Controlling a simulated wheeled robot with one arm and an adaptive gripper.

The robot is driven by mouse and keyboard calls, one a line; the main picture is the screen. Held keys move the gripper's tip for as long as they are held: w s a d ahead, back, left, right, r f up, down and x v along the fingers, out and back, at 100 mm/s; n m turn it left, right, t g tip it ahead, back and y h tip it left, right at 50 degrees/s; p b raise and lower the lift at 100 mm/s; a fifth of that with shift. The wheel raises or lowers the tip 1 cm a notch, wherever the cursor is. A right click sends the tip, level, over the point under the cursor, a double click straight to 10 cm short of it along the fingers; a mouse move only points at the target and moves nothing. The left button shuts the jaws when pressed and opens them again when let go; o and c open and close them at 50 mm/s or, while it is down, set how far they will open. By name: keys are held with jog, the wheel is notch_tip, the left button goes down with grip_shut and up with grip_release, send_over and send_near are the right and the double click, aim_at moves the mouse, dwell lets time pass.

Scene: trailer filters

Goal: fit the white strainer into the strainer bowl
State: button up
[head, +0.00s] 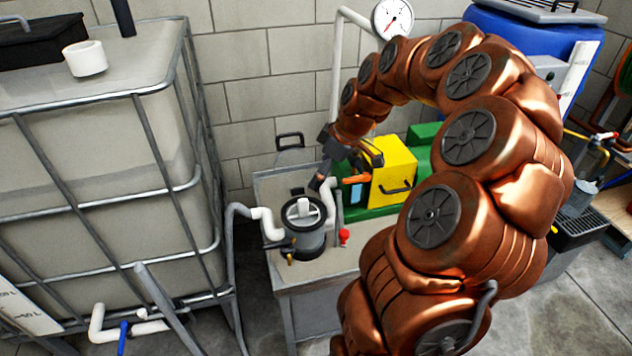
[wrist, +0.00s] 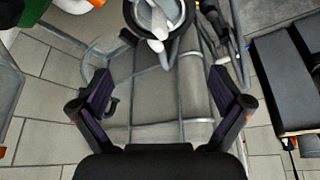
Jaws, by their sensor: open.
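The strainer bowl (head: 305,243) is a dark grey round pot on the grey stand. A white piece with an upright grip, apparently the white strainer (head: 303,211), sits within its dark rim; I cannot tell how deep it is seated. In the wrist view, the bowl's rim (wrist: 129,14) and the white piece (wrist: 157,22) show at the top edge, partly cut off, beyond the fingertips.
A caged tank (head: 90,130) stands left, with a white cup-like piece (head: 86,58) on top. A yellow box (head: 392,170) on a green base is close behind the gripper. White pipes (head: 268,225) and a red knob (head: 344,236) flank the bowl. The stand's front (head: 320,276) is clear.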

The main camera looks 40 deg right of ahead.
jog(key=s+a+r+g, duration=0.2)
jog(key=s+a, duration=0.1)
jog(key=a, duration=0.8)
jog(key=s+a+f+m+g+h, duration=0.1)
jog(key=s+a, duration=0.3)
jog(key=s, duration=0.4)
jog(key=s+a+f+m+g, duration=0.1)
jog(key=s+a+m+g, duration=0.1)
jog(key=s, duration=0.6)
jog(key=s+a+f+m+g+h, duration=0.1)
jog(key=s+a+m, duration=0.2)
jog(key=s+a, duration=0.3)
jog(key=shift+s+a+f+m+g+h, duration=0.3)
jog(key=shift+s+g, duration=0.1)
jog(key=shift+s, duration=0.85)
